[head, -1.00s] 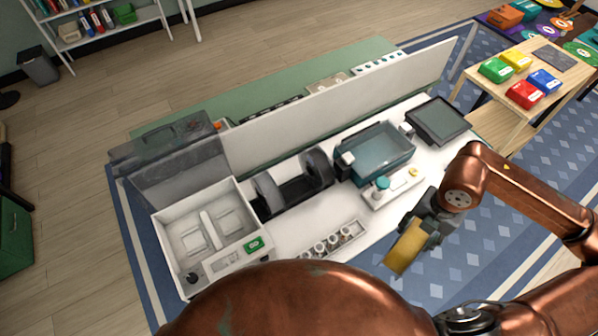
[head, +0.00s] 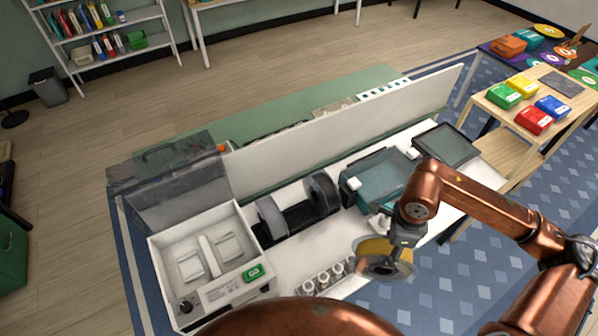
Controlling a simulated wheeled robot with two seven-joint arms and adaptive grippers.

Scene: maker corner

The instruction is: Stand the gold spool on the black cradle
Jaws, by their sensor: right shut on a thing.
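The gold spool (head: 371,246) is in the grip of my right gripper (head: 398,243), which is shut on it. The spool is tilted, with a grey round flange facing down and toward me, and it hangs near the front edge of the white bench. The spool is apart from the cradle. My left gripper is not in view.
A white tray unit (head: 205,257) stands left of the cradle. A teal-lidded box (head: 378,178) and a dark screen (head: 446,145) stand to its right. A rack of small white-topped pieces (head: 325,277) lies in front. A tall pale panel (head: 345,125) runs behind.

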